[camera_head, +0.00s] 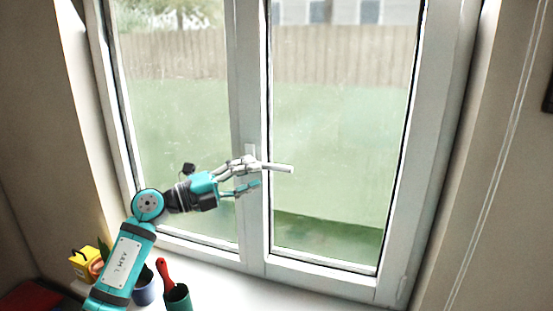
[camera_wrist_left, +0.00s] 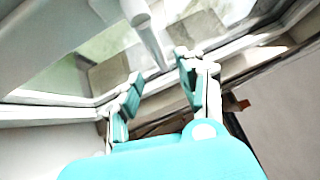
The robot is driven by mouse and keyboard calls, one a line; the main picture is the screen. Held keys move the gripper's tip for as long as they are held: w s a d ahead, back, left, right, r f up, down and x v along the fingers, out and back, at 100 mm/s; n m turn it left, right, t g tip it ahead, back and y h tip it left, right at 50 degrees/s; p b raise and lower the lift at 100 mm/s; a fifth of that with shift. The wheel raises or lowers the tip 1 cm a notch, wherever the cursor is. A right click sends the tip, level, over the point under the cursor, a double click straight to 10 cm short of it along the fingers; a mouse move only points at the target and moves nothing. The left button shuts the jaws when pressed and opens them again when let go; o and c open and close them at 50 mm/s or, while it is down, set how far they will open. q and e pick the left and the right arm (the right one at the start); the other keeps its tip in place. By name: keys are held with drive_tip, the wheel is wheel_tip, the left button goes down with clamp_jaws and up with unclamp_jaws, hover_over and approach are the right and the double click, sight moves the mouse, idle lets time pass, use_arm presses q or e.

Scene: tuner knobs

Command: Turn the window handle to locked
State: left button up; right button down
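The white window handle (camera_head: 280,168) is on the middle upright of the window frame. Its lever lies nearly level and points right over the right pane. My left gripper (camera_head: 255,174) is at the handle's base end, one finger at lever height and the other below. In the left wrist view, the handle (camera_wrist_left: 150,38) reaches down toward the gap between the two spread fingers of my left gripper (camera_wrist_left: 160,78). The fingers are open; whether either touches the lever, I cannot tell. The upper finger hides part of the handle's base in the head view. My right gripper is not in view.
The white window frame (camera_head: 432,150) surrounds two panes. On the sill (camera_head: 225,285) stand a blue pot (camera_head: 146,291), a dark green pot (camera_head: 178,299) with a red-handled tool (camera_head: 162,272), and a yellow object (camera_head: 84,265), below my left arm. The sill's right part is clear.

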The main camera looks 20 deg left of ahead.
sight(271, 169)
use_arm(q)
drive_tip(key=p+x, duration=0.2)
drive_tip(key=x, duration=0.5)
clamp_jaws()
idle(0.4)
